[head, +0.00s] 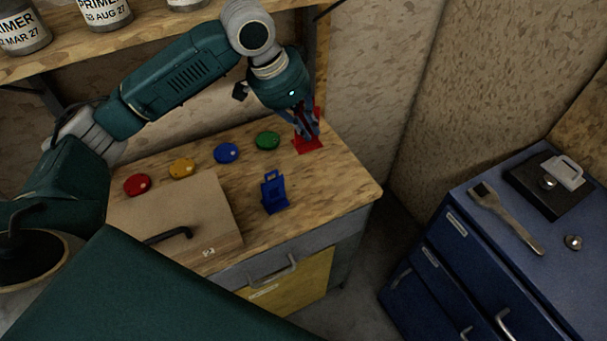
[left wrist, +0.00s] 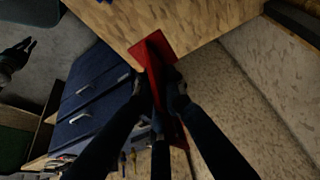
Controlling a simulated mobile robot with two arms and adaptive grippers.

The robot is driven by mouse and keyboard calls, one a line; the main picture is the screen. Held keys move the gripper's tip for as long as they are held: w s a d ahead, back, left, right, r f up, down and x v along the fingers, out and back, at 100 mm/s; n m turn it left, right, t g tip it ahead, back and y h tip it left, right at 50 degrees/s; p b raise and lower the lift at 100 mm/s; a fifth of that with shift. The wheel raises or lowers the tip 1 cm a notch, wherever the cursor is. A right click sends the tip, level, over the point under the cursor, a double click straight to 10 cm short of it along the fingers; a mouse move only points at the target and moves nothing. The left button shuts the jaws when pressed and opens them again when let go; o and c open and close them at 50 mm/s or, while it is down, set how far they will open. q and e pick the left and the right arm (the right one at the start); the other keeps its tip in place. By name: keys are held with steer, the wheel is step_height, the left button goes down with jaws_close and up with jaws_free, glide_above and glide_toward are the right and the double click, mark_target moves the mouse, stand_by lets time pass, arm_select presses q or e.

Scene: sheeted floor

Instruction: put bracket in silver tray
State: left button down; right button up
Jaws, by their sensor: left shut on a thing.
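A red bracket (head: 309,145) with a flat foot and an upright part is at the back right of the wooden bench. My left gripper (head: 308,126) points down and is shut on its upright part. In the left wrist view the red bracket (left wrist: 152,50) sits between the two dark fingers (left wrist: 160,85). I cannot tell whether its foot touches the bench. A similar blue bracket (head: 273,192) stands free nearer the bench's front edge. I cannot make out a silver tray. A dark gripper (left wrist: 18,54), apparently my right one, shows at the left wrist view's edge; its opening is unclear.
Red (head: 137,184), yellow (head: 182,168), blue (head: 227,153) and green (head: 267,140) discs line the bench behind a brown board (head: 190,215) with a black handle. Cans stand on the shelf.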

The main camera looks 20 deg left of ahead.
arm_select(q)
steer(key=p, duration=0.2)
glide_above(306, 185)
step_height(306, 185, down, 15)
steer(key=shift+d+f, duration=0.1)
steer(key=c, duration=1.8)
jaws_free()
steer(key=shift+f, duration=0.1)
steer(key=shift+c, duration=0.2)
